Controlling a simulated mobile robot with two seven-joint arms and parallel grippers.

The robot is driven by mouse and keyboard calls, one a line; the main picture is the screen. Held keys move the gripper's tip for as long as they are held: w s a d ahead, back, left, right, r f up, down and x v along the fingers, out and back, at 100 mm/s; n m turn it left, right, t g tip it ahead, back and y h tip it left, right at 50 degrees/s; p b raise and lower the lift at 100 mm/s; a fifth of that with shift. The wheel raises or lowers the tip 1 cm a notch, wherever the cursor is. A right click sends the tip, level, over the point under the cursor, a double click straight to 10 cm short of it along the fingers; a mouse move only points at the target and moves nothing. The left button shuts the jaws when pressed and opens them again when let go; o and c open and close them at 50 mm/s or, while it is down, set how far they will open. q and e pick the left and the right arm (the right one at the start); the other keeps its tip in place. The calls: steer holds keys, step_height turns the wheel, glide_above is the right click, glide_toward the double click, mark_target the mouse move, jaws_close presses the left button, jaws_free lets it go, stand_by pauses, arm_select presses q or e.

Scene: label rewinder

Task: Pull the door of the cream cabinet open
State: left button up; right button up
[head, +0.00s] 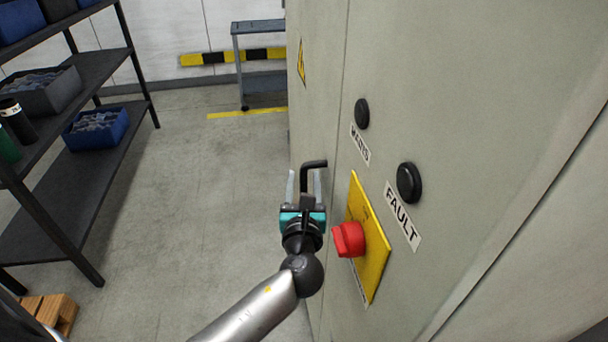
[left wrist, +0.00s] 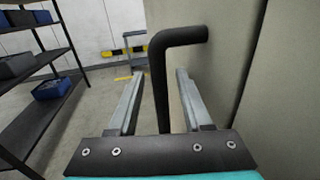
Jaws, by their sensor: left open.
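The cream cabinet (head: 460,90) fills the right of the head view, and its front also shows in the left wrist view (left wrist: 228,60). A black bent handle (head: 314,165) stands out from the cabinet front. In the left wrist view the handle (left wrist: 160,75) runs down between the two fingers. My left gripper (head: 304,185) is open, with one finger on each side of the handle; a gap shows on both sides in the wrist view. The handle's lower end is hidden behind the gripper body. My right gripper is not in view.
A red rotary switch (head: 349,240) on a yellow plate (head: 372,262) sticks out close to the right of my left gripper. A dark shelf rack (head: 75,190) with blue bins (head: 95,129) stands at the left. Grey floor (head: 200,190) between rack and cabinet is clear.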

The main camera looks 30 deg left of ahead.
arm_select(q)
steer(key=shift+x, duration=1.05)
jaws_close()
stand_by(0.7)
